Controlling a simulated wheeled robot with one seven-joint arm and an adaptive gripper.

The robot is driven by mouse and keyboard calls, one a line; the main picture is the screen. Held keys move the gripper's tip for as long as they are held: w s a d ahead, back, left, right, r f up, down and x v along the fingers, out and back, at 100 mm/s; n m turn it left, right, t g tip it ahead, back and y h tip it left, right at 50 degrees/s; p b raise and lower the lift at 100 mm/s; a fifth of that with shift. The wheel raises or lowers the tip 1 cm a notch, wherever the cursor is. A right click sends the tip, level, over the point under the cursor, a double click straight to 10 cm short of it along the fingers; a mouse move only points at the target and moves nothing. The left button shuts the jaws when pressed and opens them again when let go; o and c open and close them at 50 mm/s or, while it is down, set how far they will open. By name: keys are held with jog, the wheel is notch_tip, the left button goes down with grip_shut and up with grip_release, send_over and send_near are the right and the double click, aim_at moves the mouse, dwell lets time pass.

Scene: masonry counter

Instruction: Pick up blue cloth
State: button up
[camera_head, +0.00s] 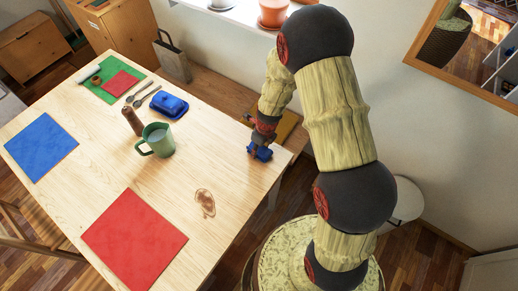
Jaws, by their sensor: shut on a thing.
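The blue cloth (260,153) is a small crumpled bundle at the right edge of the wooden table. My gripper (262,143) points down from above and is shut on it. The fingers and part of the cloth are small and partly hidden by the arm. I cannot tell whether the cloth touches the tabletop.
On the table (215,150) are a green mug (158,141), a brown shaker (132,121), a blue lidded dish (167,104), spoons, a brown stain (205,202), and red (133,240), blue (41,147) and green (104,88) mats. Bare wood lies left of my gripper.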

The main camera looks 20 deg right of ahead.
notch_tip(320, 180, up, 2)
jog(key=shift+r+p, duration=0.25)
jog(key=shift+p, duration=0.3)
jog(key=s+d+r+p, duration=0.1)
jog(key=s+r+p, duration=0.2)
jog(key=s+r, duration=0.7)
jog(key=s, duration=0.4)
jog(key=shift+d+p, duration=0.2)
jog(key=shift+p, duration=0.1)
jog(key=shift+o, duration=0.9)
jog(key=c, duration=0.4)
jog(key=shift+c, duration=0.3)
